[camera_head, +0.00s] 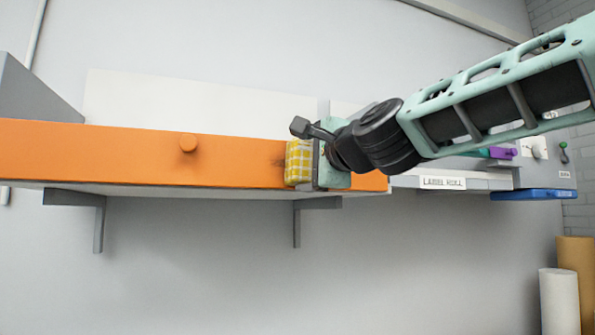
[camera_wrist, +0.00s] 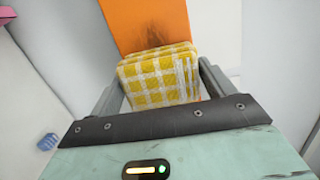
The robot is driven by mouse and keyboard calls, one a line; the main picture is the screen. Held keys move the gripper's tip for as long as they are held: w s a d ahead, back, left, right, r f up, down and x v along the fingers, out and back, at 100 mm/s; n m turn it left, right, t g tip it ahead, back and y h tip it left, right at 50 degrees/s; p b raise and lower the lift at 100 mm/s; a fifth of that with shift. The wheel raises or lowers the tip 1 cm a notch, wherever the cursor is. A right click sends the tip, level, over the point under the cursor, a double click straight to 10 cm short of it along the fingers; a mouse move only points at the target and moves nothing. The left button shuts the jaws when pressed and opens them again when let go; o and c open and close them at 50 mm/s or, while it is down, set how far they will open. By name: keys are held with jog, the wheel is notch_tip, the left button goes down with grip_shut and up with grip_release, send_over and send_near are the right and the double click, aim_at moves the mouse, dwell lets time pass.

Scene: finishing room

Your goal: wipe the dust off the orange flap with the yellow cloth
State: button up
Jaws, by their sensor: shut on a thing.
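The orange flap (camera_head: 100,154) is the long front of a wall-mounted shelf, with a round orange knob (camera_head: 188,143) on it. A dark dusty smudge shows on the flap just left of the cloth, and in the wrist view the smudge lies on the orange face (camera_wrist: 160,36) just beyond the cloth. The yellow checked cloth (camera_head: 297,162) is a folded pad, held at the flap's right part; it also shows in the wrist view (camera_wrist: 158,78). My gripper (camera_wrist: 158,88) is shut on the cloth. The cloth appears to be against the flap, but contact is hard to tell.
Grey brackets (camera_head: 98,225) hold the shelf from below. To the right are a shelf labelled "LABEL ROLL" (camera_head: 443,183), a blue tray (camera_head: 533,195), a purple item (camera_head: 502,153) and upright rolls (camera_head: 559,300). The space below the flap is clear.

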jog(key=shift+w+d+b, duration=0.25)
jog(key=shift+d+b, duration=0.15)
jog(key=shift+d, duration=0.3)
jog(key=shift+w+d+b, duration=1.05)
jog(key=shift+d+b, duration=2.4)
jog(key=shift+d, duration=0.3)
jog(key=a+p, duration=0.2)
jog(key=s+a+p, duration=0.1)
jog(key=a+p, duration=0.3)
jog(key=shift+s+r, duration=0.2)
jog(key=shift+s, duration=0.15)
jog(key=shift+s+a+f+p, duration=0.1)
jog(key=shift+a+p, duration=0.2)
jog(key=shift+a, duration=0.1)
jog(key=shift+s+a+f+p, duration=0.1)
jog(key=shift+a+p, duration=0.2)
jog(key=shift+a, duration=0.1)
jog(key=shift+s+a+r+p, duration=0.2)
jog(key=shift+a+p, duration=0.3)
jog(key=shift+p, duration=0.2)
jog(key=shift+s+a+f+p, duration=0.1)
jog(key=shift+s+a+p, duration=0.1)
jog(key=shift+a+p, duration=0.5)
jog(key=shift+s+a+f+p, duration=0.1)
jog(key=shift+s+a+p, duration=0.1)
jog(key=shift+a+p, duration=0.45)
